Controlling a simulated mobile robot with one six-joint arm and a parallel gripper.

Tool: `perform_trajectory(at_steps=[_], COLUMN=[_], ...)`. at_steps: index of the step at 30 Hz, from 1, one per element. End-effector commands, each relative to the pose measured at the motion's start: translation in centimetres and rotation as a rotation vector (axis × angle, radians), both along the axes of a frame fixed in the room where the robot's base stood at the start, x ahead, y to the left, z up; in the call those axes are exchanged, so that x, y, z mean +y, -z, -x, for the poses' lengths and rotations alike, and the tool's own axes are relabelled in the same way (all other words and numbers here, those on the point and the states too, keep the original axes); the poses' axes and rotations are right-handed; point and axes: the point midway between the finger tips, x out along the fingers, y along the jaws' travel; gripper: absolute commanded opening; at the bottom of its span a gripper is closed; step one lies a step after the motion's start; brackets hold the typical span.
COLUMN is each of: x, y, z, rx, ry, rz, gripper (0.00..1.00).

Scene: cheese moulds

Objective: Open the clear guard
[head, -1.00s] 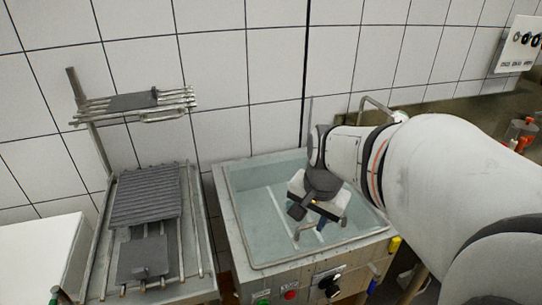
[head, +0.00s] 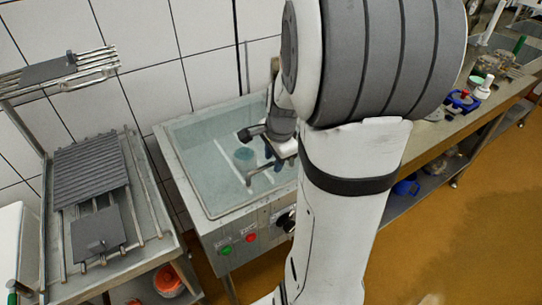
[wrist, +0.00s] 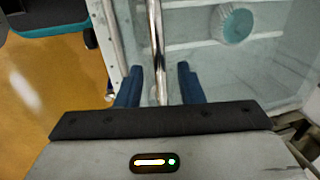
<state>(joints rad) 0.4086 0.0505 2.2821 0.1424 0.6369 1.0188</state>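The clear guard (head: 215,155) is a see-through cover over a square steel-framed machine, and it looks closed. In the wrist view its clear sheet (wrist: 260,65) fills the right side. A shiny metal bar (wrist: 155,35), which looks like its handle, runs down between my two blue fingers. My gripper (wrist: 159,68) is open, with a gap on each side of the bar. In the head view my gripper (head: 279,157) is over the right part of the guard, partly hidden by my arm.
A blue-green round part (wrist: 232,25) shows through the guard. Green and red buttons (head: 250,238) are on the machine's front. A rack (head: 125,255) with grey plates stands left. A long bench (head: 455,125) with small tools runs along the right.

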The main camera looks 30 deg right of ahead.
Motion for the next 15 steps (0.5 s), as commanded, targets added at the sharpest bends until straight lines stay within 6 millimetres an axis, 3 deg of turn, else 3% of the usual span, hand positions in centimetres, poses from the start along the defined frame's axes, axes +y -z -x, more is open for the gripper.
perform_trajectory(at_steps=[7, 15], x=[-0.02, -0.05], y=[0.1, 0.08], z=[-0.02, -0.02], rx=[0.0, -0.001], ry=[0.0, 0.0], rz=[0.001, 0.001], gripper=[0.34, 0.12])
